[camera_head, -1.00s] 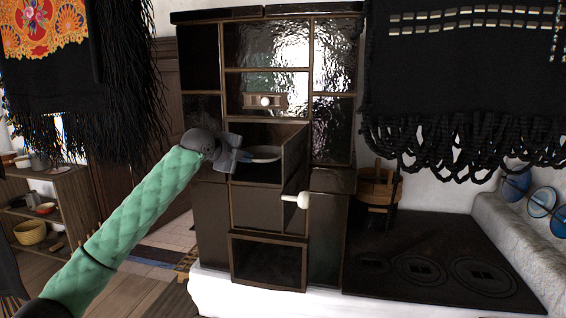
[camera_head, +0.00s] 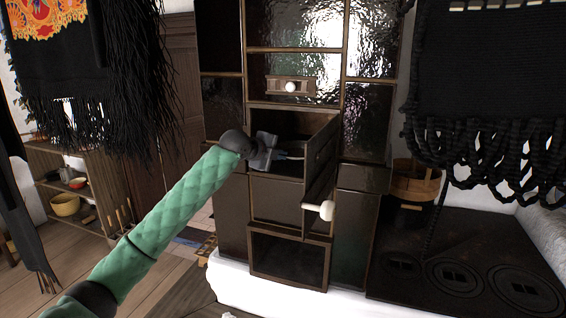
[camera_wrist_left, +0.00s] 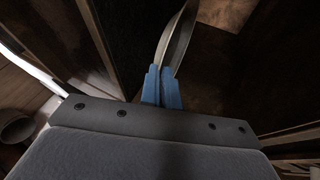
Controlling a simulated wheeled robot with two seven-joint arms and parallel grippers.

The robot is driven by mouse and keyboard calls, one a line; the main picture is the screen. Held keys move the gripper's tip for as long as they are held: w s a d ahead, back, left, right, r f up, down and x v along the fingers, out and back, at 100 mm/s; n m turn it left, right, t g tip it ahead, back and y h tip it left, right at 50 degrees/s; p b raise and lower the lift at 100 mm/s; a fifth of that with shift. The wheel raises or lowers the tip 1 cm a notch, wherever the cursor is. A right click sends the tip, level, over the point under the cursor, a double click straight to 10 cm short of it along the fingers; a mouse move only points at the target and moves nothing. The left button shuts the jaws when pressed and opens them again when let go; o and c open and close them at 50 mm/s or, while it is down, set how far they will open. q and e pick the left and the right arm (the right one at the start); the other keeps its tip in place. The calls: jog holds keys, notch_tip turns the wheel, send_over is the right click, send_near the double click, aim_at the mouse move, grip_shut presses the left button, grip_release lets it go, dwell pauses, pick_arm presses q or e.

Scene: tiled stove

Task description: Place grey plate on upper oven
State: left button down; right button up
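The grey plate (camera_wrist_left: 177,45) is pinched at its edge between the blue fingertips of my left gripper (camera_wrist_left: 163,72) in the left wrist view. In the head view my left gripper (camera_head: 276,155) is at the opening of the upper oven (camera_head: 285,122). Only a thin light rim of the plate (camera_head: 292,157) shows there, inside or just at the opening; the gripper hides the rest. I cannot tell whether the plate touches the oven floor. The oven door (camera_head: 321,165) stands open on the right. My right gripper is not in view.
A white knob (camera_head: 319,210) sticks out near the door. A lower opening (camera_head: 288,260) is below. The black stove top (camera_head: 450,265) and a wooden bucket (camera_head: 415,182) are at right. A shelf with bowls (camera_head: 75,185) stands at left; fringed dark cloths hang on both sides.

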pick_arm(q)
notch_tip(320, 180, down, 5)
jog(key=shift+w+d+r+p, duration=0.1)
jog(key=shift+w+p, duration=0.05)
jog(key=shift+p, duration=0.65)
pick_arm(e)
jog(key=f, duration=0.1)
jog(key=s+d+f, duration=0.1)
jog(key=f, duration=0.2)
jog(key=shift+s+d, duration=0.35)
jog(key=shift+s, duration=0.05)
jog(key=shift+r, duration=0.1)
pick_arm(q)
jog(key=c, duration=1.9)
grip_release()
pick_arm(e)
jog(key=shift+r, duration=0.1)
pick_arm(q)
jog(key=b+v, duration=0.4)
jog(key=v, duration=0.8)
jog(key=shift+r, duration=0.1)
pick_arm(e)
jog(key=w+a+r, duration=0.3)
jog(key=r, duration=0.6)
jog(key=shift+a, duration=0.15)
